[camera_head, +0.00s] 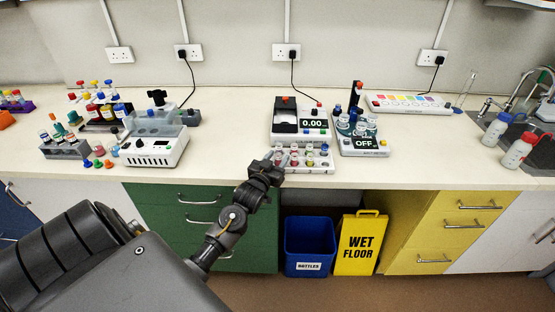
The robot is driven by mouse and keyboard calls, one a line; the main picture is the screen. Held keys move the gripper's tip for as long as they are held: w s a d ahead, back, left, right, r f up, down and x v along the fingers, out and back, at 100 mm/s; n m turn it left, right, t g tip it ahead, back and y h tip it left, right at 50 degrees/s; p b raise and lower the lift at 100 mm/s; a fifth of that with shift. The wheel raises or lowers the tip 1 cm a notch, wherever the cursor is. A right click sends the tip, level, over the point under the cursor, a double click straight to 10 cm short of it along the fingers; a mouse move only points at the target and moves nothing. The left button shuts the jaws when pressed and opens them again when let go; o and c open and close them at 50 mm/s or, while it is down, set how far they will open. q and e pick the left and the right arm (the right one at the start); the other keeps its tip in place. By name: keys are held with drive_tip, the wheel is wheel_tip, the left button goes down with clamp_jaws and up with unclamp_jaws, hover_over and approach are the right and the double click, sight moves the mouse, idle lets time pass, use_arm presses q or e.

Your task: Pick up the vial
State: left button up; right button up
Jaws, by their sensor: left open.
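A white rack (318,169) near the bench's front edge holds several small vials with coloured tops. One vial (309,159) stands in the middle part of the rack, and another vial (324,150) with a dark blue top stands at its back right. My left gripper (282,157) is open at the left end of the rack, with its fingers close to the vials there. The gripper hides part of the rack's left end. I cannot tell whether the fingers touch a vial. My right gripper is out of view.
A balance (312,124) reading 0.00 stands just behind the rack, and a device reading OFF (365,145) stands to its right. A white instrument (153,152) and more vial racks (66,151) are at left. The bench (225,150) between is clear.

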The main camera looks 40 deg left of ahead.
use_arm(q)
clamp_jaws()
drive_tip(key=shift+r, duration=0.1)
drive_tip(key=shift+r, duration=0.4)
wheel_tip(320, 180, up, 2)
drive_tip(key=shift+s+r+b, duration=0.1)
drive_tip(key=shift+r+b, duration=0.1)
drive_tip(key=shift+b, duration=0.5)
drive_tip(key=s+d+r+b, duration=0.1)
drive_tip(key=s+d+r, duration=0.3)
drive_tip(key=s+r, duration=0.5)
drive_tip(key=v, duration=0.4)
drive_tip(key=shift+s+a+r+b, duration=0.2)
drive_tip(key=shift+a+r+b, duration=0.1)
drive_tip(key=shift+r+b, duration=0.05)
